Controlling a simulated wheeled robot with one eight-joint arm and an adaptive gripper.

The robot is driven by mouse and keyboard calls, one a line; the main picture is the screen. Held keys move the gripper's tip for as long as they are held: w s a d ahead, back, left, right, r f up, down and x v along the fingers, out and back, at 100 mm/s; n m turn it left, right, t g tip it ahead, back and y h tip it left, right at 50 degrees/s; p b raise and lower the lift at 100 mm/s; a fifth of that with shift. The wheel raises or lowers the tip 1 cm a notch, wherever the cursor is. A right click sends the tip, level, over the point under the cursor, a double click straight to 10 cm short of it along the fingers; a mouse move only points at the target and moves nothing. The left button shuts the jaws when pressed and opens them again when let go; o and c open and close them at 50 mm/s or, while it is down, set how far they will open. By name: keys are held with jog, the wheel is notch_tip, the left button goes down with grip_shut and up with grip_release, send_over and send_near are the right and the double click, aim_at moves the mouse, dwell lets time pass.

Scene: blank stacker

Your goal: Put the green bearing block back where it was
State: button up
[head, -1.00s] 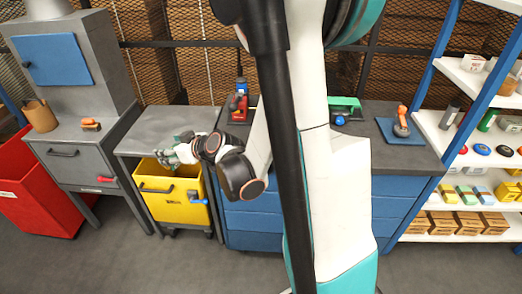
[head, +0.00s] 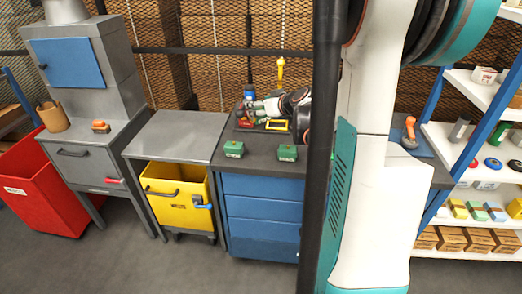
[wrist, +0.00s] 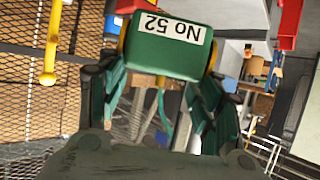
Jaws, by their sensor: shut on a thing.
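In the wrist view my gripper (wrist: 167,55) is shut on a green block (wrist: 165,52) with a white label reading "No 52", upside down in the picture. In the head view my gripper (head: 250,108) is over the back left of the blue-drawer workbench (head: 258,168); the held block is hard to make out there. Two other green blocks, one on the left (head: 234,149) and one on the right (head: 287,152), sit apart near the bench's front edge. Both carry small labels too small to read.
A red tool (head: 247,124) and a yellow frame (head: 276,125) are beside and below my gripper. A yellow upright handle (head: 281,68) rises behind. A grey side table (head: 178,137) with a clear top stands left, over a yellow bin (head: 176,198). Shelves (head: 470,165) stand right.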

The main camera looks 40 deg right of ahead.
notch_tip(320, 180, down, 17)
jog(key=b, duration=0.5)
jog(key=shift+r+b, duration=0.2)
jog(key=shift+b, duration=0.15)
jog(key=o, duration=1.8)
jog(key=shift+f, duration=0.1)
jog(key=shift+c, duration=0.2)
jog(key=shift+s+r, duration=0.25)
jog(key=shift+r, duration=0.05)
jog(key=p+v, duration=0.3)
jog(key=v, duration=0.8)
jog(key=shift+s, duration=0.2)
